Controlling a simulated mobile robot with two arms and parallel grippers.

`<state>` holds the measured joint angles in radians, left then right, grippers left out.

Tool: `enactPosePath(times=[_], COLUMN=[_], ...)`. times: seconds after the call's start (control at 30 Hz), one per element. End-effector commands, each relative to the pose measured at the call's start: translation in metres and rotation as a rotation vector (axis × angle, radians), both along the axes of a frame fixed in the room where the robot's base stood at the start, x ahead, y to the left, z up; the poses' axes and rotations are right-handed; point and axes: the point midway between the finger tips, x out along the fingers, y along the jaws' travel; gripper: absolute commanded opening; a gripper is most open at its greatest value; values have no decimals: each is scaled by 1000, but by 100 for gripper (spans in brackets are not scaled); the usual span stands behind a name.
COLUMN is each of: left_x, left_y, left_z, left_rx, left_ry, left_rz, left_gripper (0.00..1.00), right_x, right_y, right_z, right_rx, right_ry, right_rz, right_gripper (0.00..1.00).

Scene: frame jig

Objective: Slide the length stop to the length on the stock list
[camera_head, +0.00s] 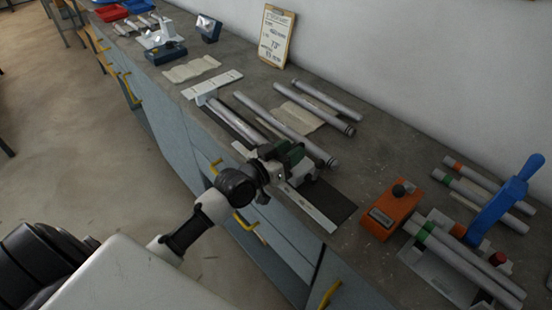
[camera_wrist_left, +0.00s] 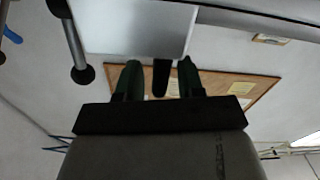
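My left gripper (camera_head: 288,158) has green fingers and is low over the bench, at the metal rail with a scale (camera_head: 312,208). In the left wrist view the two fingers (camera_wrist_left: 160,82) stand apart, with a narrow black upright piece (camera_wrist_left: 161,78) between them and a gap on each side. That piece may belong to the length stop; the stop is mostly hidden behind my gripper in the head view. The stock list (camera_head: 277,36) is a clipboard leaning on the wall, with handwriting too small to read surely. My right gripper is not in view.
Grey tubes (camera_head: 285,115) lie behind the rail. To the right are an orange block (camera_head: 391,211) with a black knob and a blue upright lever (camera_head: 504,200) beside more tubes. A blue-based device (camera_head: 165,53) stands far left. The bench between rail and wall is partly clear.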

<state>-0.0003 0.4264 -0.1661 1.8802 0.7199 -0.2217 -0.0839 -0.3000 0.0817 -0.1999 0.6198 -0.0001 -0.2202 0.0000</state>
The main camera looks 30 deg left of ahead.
Motion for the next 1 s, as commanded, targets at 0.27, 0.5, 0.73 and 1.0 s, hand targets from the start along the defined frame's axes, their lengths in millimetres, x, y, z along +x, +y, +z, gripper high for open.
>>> enactPosePath(times=[0.27,0.5,0.73,1.0], left_x=[-54,-85,-91,-91], left_y=[19,31,33,33], left_z=[-4,-1,1,1], left_rx=[4,2,1,1], left_ry=[2,2,-1,-1], left_rz=[-1,1,0,0], left_gripper=[38,38,38,38], right_x=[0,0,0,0], right_y=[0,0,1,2], right_z=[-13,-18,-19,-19], right_rx=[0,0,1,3], right_ry=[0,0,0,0], right_rz=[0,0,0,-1], right_gripper=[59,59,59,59])
